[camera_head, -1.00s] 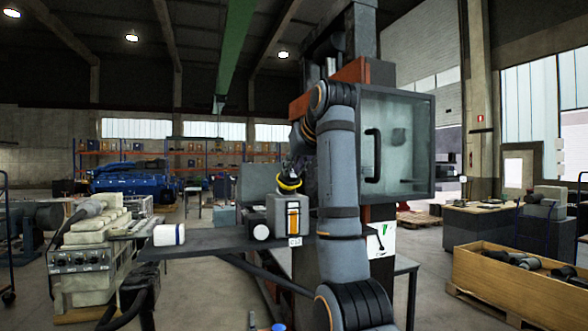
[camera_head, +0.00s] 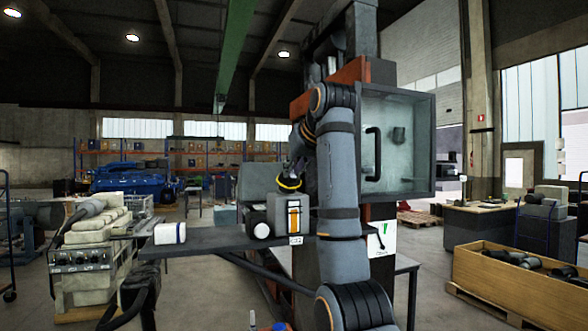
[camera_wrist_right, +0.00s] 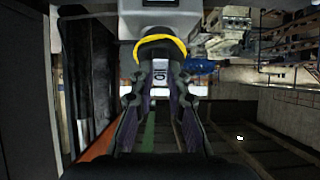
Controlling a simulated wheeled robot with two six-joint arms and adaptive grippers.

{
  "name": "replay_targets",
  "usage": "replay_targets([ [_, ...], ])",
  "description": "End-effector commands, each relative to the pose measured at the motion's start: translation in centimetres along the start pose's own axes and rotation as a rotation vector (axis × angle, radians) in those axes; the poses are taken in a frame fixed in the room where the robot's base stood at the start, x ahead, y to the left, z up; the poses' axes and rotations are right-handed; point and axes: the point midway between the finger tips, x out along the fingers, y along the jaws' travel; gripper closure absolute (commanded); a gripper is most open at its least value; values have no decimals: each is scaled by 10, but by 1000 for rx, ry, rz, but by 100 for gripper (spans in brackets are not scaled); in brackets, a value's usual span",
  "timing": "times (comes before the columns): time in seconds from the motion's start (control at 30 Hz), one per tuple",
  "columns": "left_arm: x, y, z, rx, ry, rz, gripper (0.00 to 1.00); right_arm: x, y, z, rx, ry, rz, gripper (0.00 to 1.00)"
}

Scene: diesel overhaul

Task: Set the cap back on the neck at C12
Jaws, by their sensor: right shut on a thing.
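A cap with a yellow ring (camera_head: 288,185) is in my right gripper (camera_head: 294,172), just above a grey box-shaped tank (camera_head: 277,212) with an orange-framed gauge (camera_head: 293,218) on its front. A small white label (camera_head: 295,240) hangs below the gauge; its text is too small to read surely. In the right wrist view, the fingers (camera_wrist_right: 160,85) close on the cap, and its yellow ring (camera_wrist_right: 160,40) lies near the grey tank (camera_wrist_right: 160,20). The neck is hidden, and I cannot tell whether the cap touches it. My left gripper is not in view.
The tank stands on a dark shelf (camera_head: 215,241), with a white roll-like item (camera_head: 170,233) at its left end. A glass-fronted guard with a handle (camera_head: 373,155) is close to the right of my arm. A wooden crate (camera_head: 510,290) stands at the far right.

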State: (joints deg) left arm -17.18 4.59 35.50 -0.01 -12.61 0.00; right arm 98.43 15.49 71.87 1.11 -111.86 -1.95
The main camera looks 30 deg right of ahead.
Motion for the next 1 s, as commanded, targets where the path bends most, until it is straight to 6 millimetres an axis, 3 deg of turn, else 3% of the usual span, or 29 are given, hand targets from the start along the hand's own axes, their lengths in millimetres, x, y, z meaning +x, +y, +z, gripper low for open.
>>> replay_targets([
  [0.27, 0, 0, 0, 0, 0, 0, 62, 2, -1, 2, 22, -8, 9, 100],
  [0.47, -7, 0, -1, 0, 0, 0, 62, 2, -4, 1, 263, -5, 113, 100],
  [0.5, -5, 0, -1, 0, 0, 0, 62, 3, -3, 2, 264, -5, 114, 81],
  [0.67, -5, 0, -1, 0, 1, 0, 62, 2, -3, 2, 261, -3, 112, 59],
  [1.0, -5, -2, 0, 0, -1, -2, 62, 0, -3, -1, 260, 0, 111, 59],
])
